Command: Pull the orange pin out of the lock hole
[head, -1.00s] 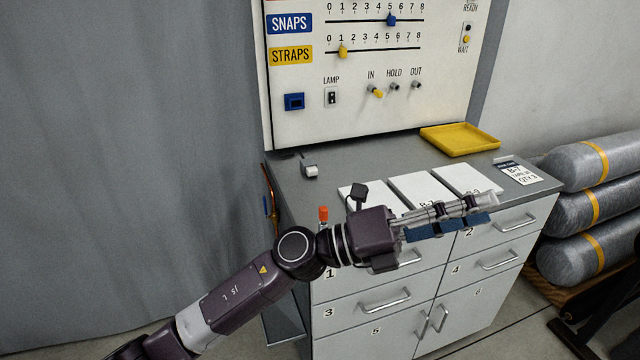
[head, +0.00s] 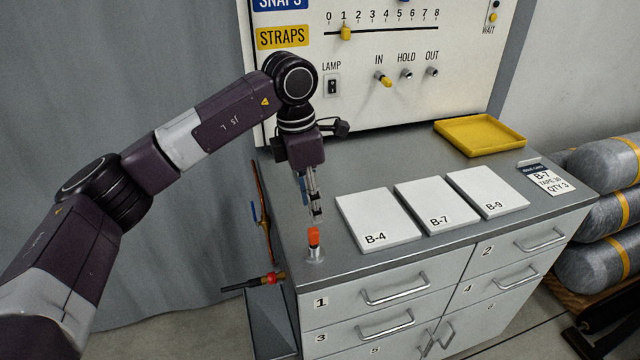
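The orange pin (head: 314,237) stands upright at the front left corner of the grey cabinet top. Its lower part sits in a small metal socket (head: 315,255), the lock hole, and only the orange head and a little below it show. My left gripper (head: 316,212) points down just above the pin, seemingly apart from it. Its fingers are seen nearly edge-on, so I cannot tell whether they are open or shut. My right gripper is not in view.
White plates B-4 (head: 376,219), B-7 (head: 437,205) and B-9 (head: 487,191) lie right of the pin. A yellow tray (head: 480,136) is behind them. The control panel (head: 352,105) rises at the back. A torch-like tool (head: 262,281) hangs by the cabinet's left side.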

